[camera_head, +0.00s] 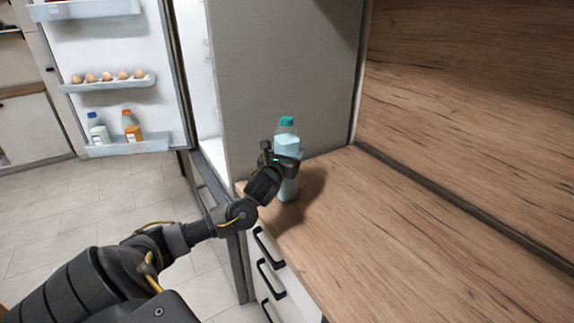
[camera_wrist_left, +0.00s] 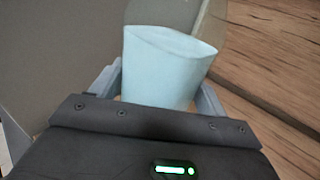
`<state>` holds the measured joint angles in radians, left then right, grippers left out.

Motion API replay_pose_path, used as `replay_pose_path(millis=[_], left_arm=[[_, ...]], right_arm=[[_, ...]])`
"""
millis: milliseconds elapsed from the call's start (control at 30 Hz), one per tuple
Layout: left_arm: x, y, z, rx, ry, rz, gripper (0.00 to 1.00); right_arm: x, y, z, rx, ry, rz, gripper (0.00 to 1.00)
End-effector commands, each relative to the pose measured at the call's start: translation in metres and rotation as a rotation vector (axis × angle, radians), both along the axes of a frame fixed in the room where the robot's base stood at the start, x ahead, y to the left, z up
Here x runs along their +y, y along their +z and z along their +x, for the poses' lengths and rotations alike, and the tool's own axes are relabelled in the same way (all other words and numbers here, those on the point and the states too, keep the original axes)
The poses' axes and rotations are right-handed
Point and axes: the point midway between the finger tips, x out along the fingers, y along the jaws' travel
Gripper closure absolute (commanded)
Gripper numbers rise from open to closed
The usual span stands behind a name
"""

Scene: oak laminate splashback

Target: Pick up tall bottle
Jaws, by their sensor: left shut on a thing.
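The tall bottle (camera_head: 287,144) is pale blue with a teal cap and stands upright at the far left end of the wooden counter, close to the grey side of the fridge. My left gripper (camera_head: 286,163) is shut around the bottle's middle; its lower part shows below the fingers. I cannot tell whether its base touches the counter. In the left wrist view the pale blue bottle (camera_wrist_left: 165,65) sits between the two grey fingers (camera_wrist_left: 160,85). My right gripper is not in view.
The wooden counter (camera_head: 400,230) is bare to the right, with a wooden splashback (camera_head: 470,90) behind it. The open fridge door (camera_head: 125,50) at the left holds eggs (camera_head: 108,76) and two bottles (camera_head: 131,125). Drawers with black handles (camera_head: 270,277) are below the counter.

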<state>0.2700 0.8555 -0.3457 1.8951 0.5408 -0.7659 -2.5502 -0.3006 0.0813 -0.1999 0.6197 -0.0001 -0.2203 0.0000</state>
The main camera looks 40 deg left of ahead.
Motion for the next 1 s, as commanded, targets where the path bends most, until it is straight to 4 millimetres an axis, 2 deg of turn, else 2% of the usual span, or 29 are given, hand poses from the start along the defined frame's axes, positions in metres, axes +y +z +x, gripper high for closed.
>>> replay_pose_path(millis=[33, 100, 367, 567, 767, 867, 1000], left_arm=[[0.0, 0.0, 0.0, 0.0, 0.0, -0.001, 0.79], [0.001, 0.004, 0.0, -0.009, 0.001, 0.0, 0.85], [0.001, 0.004, 0.0, -0.008, 0.0, 0.0, 0.85], [0.001, 0.014, 0.0, -0.011, -0.001, -0.002, 0.85], [0.001, 0.037, -0.001, -0.011, -0.001, 0.002, 0.85], [0.003, 0.05, -0.014, -0.01, -0.002, 0.003, 0.85], [0.006, 0.076, -0.036, -0.009, -0.001, 0.008, 0.85]], right_arm=[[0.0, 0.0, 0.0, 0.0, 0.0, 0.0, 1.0], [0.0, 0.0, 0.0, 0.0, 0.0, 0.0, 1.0], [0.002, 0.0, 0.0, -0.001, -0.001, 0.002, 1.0], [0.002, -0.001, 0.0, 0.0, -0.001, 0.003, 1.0], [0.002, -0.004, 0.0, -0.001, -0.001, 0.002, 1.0], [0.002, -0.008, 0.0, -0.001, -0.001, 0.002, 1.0], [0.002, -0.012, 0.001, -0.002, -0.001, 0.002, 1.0]])
